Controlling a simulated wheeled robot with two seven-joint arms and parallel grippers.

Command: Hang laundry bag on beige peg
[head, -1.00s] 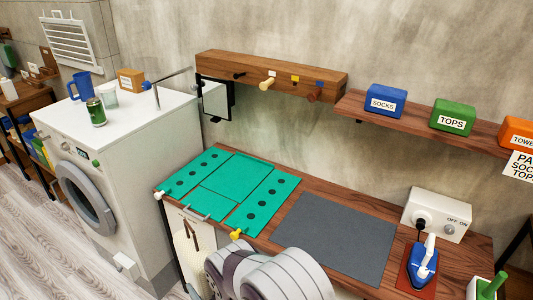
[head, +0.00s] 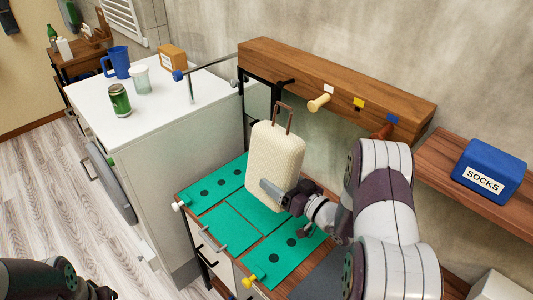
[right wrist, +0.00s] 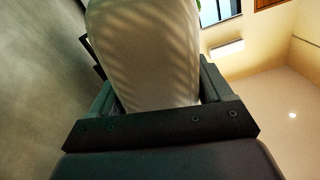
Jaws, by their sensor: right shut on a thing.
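The cream laundry bag (head: 274,165) with a brown loop handle (head: 283,117) is upright above the green board in the head view. My right gripper (head: 272,190) is shut on the bag's lower right side. The bag fills the upper middle of the right wrist view (right wrist: 150,50), between the jaws. The beige peg (head: 318,103) sticks out from the wooden rail (head: 345,85), right of and a little above the handle top. The handle is apart from the peg. Part of my left arm shows at the lower left, and its jaw state is unclear.
A black peg (head: 285,84) is left of the beige one, and a reddish-brown peg (head: 383,131) is to its right. A green folding board (head: 232,223) lies below the bag. A shelf with a blue socks box (head: 489,170) is at the right.

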